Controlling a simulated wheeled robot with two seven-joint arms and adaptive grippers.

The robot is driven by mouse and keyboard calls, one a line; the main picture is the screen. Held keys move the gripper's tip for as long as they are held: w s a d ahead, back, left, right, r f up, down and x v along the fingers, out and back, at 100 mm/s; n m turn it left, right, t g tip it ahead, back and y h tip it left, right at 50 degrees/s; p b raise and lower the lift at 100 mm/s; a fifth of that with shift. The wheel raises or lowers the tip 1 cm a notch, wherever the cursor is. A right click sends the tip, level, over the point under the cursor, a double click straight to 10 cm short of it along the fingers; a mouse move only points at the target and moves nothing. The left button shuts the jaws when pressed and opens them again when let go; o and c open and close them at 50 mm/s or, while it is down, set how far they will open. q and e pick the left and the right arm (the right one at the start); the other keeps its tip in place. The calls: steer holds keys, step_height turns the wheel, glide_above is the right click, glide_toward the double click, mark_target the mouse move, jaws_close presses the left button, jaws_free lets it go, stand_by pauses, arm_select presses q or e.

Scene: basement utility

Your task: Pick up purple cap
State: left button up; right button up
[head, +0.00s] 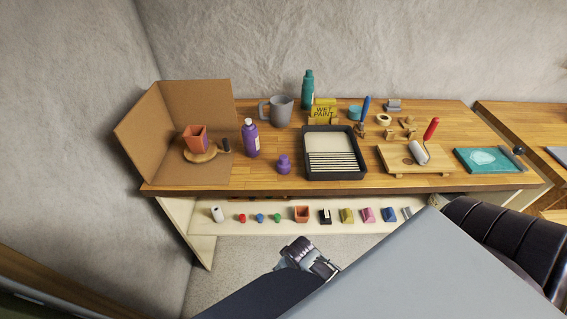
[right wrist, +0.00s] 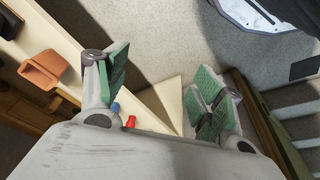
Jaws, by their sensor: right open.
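A small purple cap-like piece (head: 284,165) stands on the wooden workbench (head: 215,182), near its front edge, between a purple bottle (head: 251,138) and a black tray. It does not show in the right wrist view. The gripper in the head view (head: 318,262), which looks like my right one, is low in front of the bench, below the purple piece and apart from it. In the right wrist view my right gripper (right wrist: 160,95) is open, with green pads spread and nothing between them. My left gripper is not in view.
A black tray (head: 362,172) stands right of the purple piece. A cardboard screen (head: 156,128) with a terracotta pot (head: 195,138) is at left. The lower shelf (head: 255,230) holds red, blue and green pieces, another pot (head: 302,214) and several blocks. A dark chair (head: 490,240) stands at right.

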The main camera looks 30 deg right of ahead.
steer(key=w+r+t, duration=0.2)
steer(key=w+r, duration=0.2)
steer(key=r, duration=1.3)
steer(key=w+a+r+n+t, duration=0.1)
steer(key=w+r+n+t, duration=0.45)
steer(key=w+r, duration=0.5)
steer(key=w+a+r+n+t, duration=0.1)
steer(key=w+r+n+t, duration=0.3)
steer(key=w+r+t, duration=0.7)
steer(key=a+r+n+g+y, duration=0.1)
steer(key=a+r+n+y, duration=0.4)
steer(key=r, duration=0.3)
steer(key=a+r+n+y, duration=0.4)
steer(key=r+n, duration=0.3)
steer(key=s+a+r+n+g+y, duration=0.1)
steer(key=s+a+n+g+y, duration=0.1)
steer(key=a+n+g+y, duration=0.5)
steer(key=s+a+n+g+y, duration=0.2)
steer(key=s+n+g, duration=0.15)
steer(key=n, duration=0.85)
steer(key=w+d+f+n+g+h, duration=0.1)
steer(key=d+f+n+g+h, duration=0.75)
steer(key=f+n, duration=0.4)
steer(key=w+d+g+h, duration=0.1)
steer(key=d+h, duration=0.8)
steer(key=d, duration=1.5)
steer(key=shift+w+d+r+h, duration=0.15)
steer(key=shift+d+r+h, duration=0.05)
steer(key=shift+d+h, duration=0.15)
